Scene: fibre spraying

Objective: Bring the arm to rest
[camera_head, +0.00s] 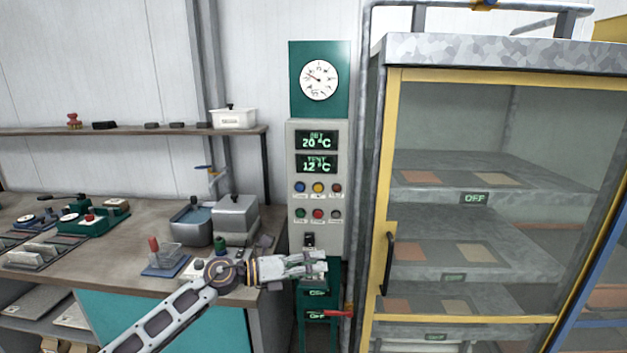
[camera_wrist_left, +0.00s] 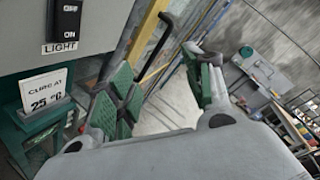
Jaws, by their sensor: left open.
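My left gripper (camera_head: 318,262) reaches in from the lower left in the head view, in front of the lower part of the grey control panel (camera_head: 298,240). In the left wrist view its green-padded fingers (camera_wrist_left: 160,90) are spread apart with nothing between them. The light switch (camera_wrist_left: 68,20), labelled OFF, ON and LIGHT, is up and to the left of the fingers. It also shows just above the gripper in the head view (camera_head: 309,240). My right gripper is not in view.
A glass-fronted cabinet (camera_head: 382,200) with a yellow frame and black handle (camera_head: 389,262) stands on the right. A workbench (camera_head: 125,270) with several tools and boxes is on the left. A red lever (camera_head: 338,313) sticks out low.

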